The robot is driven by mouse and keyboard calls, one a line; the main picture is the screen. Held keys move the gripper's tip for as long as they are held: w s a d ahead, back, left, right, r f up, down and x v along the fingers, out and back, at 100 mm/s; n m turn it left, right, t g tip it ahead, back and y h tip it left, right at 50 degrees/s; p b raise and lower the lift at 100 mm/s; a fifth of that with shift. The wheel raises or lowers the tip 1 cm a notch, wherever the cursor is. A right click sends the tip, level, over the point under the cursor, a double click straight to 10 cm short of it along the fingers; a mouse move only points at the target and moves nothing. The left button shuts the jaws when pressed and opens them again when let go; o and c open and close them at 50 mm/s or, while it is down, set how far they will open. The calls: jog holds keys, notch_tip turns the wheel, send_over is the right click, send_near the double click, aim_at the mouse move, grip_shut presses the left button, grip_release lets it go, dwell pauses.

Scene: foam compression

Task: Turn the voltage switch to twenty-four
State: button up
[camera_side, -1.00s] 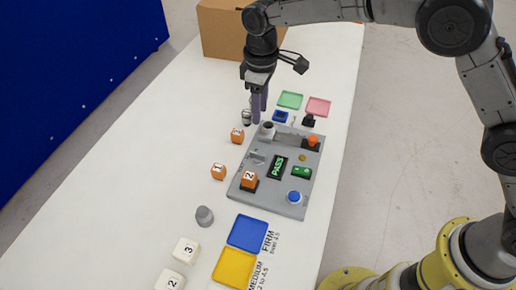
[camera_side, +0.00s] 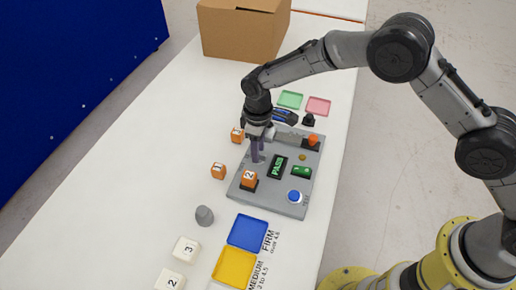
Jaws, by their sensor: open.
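The grey test panel (camera_side: 269,205) lies on the white table and carries a black display reading PASS (camera_side: 278,166). My gripper (camera_side: 257,157) is open and points down, with its purple-grey fingers low over the panel's left part. A small grey fitting on the panel, seen there earlier, is now mostly hidden by the fingers. It may be the voltage switch, but its label and setting are too small to read. I cannot tell whether the fingers touch it.
The panel also holds an orange cube marked 2 (camera_side: 249,178), a green part (camera_side: 302,171), a blue button (camera_side: 295,197) and an orange knob (camera_side: 313,140). Loose orange cubes (camera_side: 218,171) stand to the left. Blue (camera_side: 248,233) and yellow (camera_side: 233,267) trays lie in front.

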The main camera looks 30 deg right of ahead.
jog(key=shift+f, duration=0.2)
grip_shut()
jog(key=shift+m, duration=0.3)
jog(key=m, duration=1.1)
dwell(0.5)
jog(key=shift+m, duration=0.3)
jog(key=shift+r, duration=0.1)
